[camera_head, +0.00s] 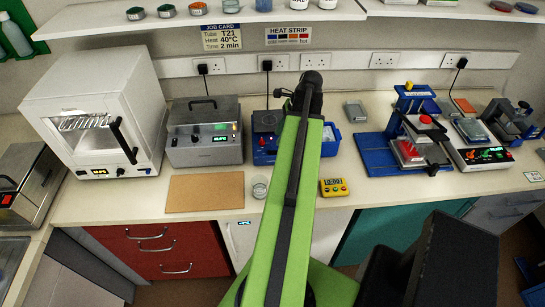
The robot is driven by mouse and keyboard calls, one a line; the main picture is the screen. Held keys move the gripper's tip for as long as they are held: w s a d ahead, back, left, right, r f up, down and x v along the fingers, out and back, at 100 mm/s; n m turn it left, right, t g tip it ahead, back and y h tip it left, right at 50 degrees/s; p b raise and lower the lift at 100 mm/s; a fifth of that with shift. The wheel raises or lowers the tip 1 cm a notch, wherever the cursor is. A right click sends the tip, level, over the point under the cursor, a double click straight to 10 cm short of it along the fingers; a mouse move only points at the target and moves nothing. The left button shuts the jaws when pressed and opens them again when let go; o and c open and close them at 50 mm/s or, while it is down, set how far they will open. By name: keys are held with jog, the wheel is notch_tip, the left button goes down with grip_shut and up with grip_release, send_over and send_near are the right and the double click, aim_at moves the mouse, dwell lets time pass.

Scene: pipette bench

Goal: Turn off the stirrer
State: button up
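A blue device (265,146) with a dark top plate (266,121) stands on the bench just left of my green arm; it looks like the stirrer. Small red lit marks show on its front, too small to read. My arm covers its right side, so any control there is hidden. My arm rises from the bottom of the picture and ends in a black joint above the bench. I cannot make out my gripper's fingers; they are hidden behind the arm or out of the picture.
Left of the blue device are a grey metal box (205,142) with a handle and a white oven (98,110). A glass jar (260,187), a yellow timer (334,187) and a brown board (206,192) lie in front. A blue tray (331,140) sits right of my arm.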

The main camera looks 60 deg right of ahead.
aim_at(270, 152)
jog(key=b+x, duration=0.5)
jog(key=x, duration=0.2)
jog(key=shift+a+f, duration=0.1)
jog(key=shift+f, duration=0.15)
jog(key=shift+r, duration=0.1)
grip_shut()
